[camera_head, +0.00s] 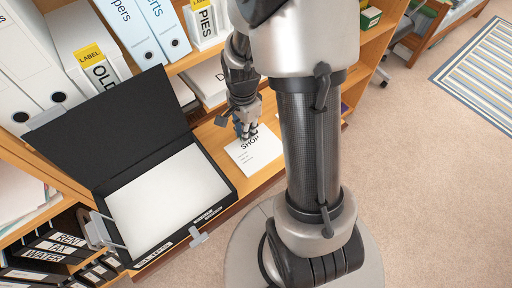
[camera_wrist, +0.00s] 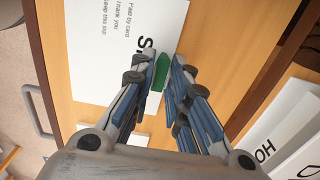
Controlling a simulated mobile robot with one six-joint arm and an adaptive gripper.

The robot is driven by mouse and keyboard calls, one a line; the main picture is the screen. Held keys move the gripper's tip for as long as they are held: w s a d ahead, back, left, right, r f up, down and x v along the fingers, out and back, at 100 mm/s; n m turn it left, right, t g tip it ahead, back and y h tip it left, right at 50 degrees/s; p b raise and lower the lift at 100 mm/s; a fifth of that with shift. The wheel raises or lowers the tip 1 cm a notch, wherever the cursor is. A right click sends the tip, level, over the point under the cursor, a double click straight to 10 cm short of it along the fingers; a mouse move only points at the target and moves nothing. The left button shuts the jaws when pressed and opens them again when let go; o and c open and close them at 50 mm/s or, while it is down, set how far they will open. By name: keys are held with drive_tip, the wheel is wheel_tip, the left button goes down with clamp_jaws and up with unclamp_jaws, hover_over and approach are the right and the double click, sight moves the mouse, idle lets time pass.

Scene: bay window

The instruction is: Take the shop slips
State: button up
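The shop slips (camera_head: 257,154) lie on the wooden shelf top as a white sheet or stack headed "SHOP", to the right of the black box file. In the wrist view the slips (camera_wrist: 115,40) show printed lines, and a green piece (camera_wrist: 161,72) sits at their edge, perhaps a clip. My gripper (camera_head: 246,132) is over the upper edge of the slips, pointing down. In the wrist view my gripper's fingers (camera_wrist: 164,66) stand apart on either side of the green piece. The fingers hide part of the heading. Whether they touch the slips I cannot tell.
An open black box file (camera_head: 215,165) with white paper inside stands left of the slips. Binders (camera_head: 140,30) fill the shelf behind. Other papers marked "HO" (camera_wrist: 265,145) lie to the right in the wrist view. Bare wood (camera_head: 270,178) shows along the front edge.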

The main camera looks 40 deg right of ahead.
clamp_jaws()
drive_tip(key=shift+r+p, duration=0.75)
drive_tip(key=shift+r, duration=0.15)
drive_tip(key=shift+r+p, duration=1.4)
drive_tip(key=shift+r, duration=0.2)
